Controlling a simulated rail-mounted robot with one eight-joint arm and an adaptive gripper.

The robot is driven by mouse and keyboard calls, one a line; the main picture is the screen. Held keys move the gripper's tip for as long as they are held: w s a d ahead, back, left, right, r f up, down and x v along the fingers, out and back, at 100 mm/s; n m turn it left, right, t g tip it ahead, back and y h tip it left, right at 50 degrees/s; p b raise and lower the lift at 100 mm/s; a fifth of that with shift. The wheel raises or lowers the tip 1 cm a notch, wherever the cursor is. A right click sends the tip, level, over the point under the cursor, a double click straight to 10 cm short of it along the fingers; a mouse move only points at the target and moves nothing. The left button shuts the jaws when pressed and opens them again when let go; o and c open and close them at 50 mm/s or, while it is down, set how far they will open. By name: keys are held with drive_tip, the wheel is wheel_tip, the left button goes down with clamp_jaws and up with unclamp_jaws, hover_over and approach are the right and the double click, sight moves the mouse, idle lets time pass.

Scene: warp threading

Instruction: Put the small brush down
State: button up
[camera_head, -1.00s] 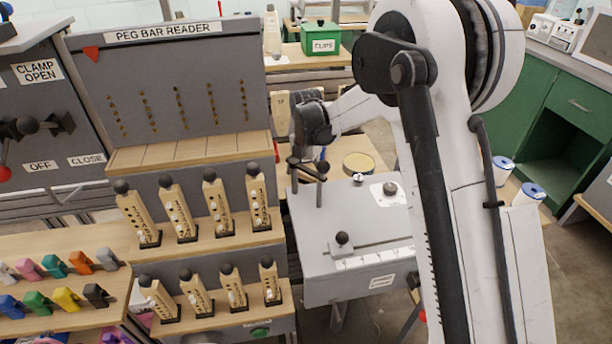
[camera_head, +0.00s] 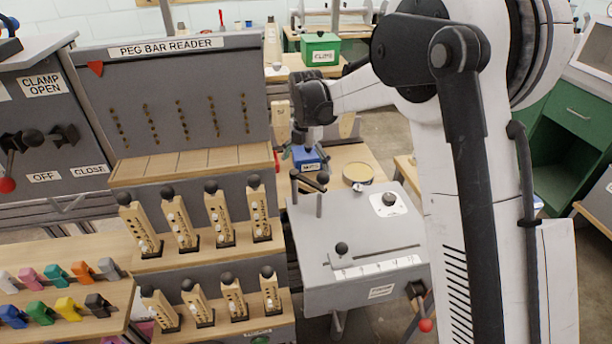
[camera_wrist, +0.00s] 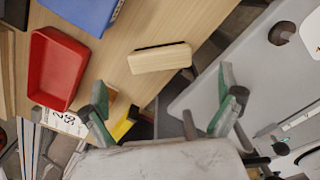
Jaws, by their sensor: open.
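The small brush (camera_wrist: 160,58), a pale wooden block with a dark bristle edge, lies on a wooden tabletop (camera_wrist: 200,18) in the wrist view. My gripper (camera_wrist: 160,108) is open, with its green-padded fingers spread below the brush in the picture and nothing between them. The brush looks apart from both fingers. In the head view my gripper (camera_head: 308,137) is above the bench behind the grey machine; I cannot make out the brush there.
A red tray (camera_wrist: 57,70) and a blue box (camera_wrist: 85,12) stand on the tabletop beside the brush. A yellow object (camera_wrist: 124,124) is near the left finger. The grey machine (camera_head: 350,240) is close on the right. Wooden peg bars (camera_head: 180,222) stand at left.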

drive_tip(key=s+d+r+m+t, duration=0.4)
drive_tip(key=s+d+r+m, duration=0.95)
drive_tip(key=s+r, duration=0.4)
drive_tip(key=s+d+f+m+t, duration=0.1)
drive_tip(key=s+d+f+m, duration=0.1)
drive_tip(key=s+m, duration=0.6)
drive_tip(key=s+d+f+m+t, duration=0.1)
drive_tip(key=s+d+m+t, duration=0.1)
drive_tip(key=s+d+m, duration=0.3)
drive_tip(key=s+m, duration=0.3)
drive_tip(key=s, duration=0.2)
drive_tip(key=shift+s+d+f, duration=0.15)
drive_tip(key=shift+f, duration=0.2)
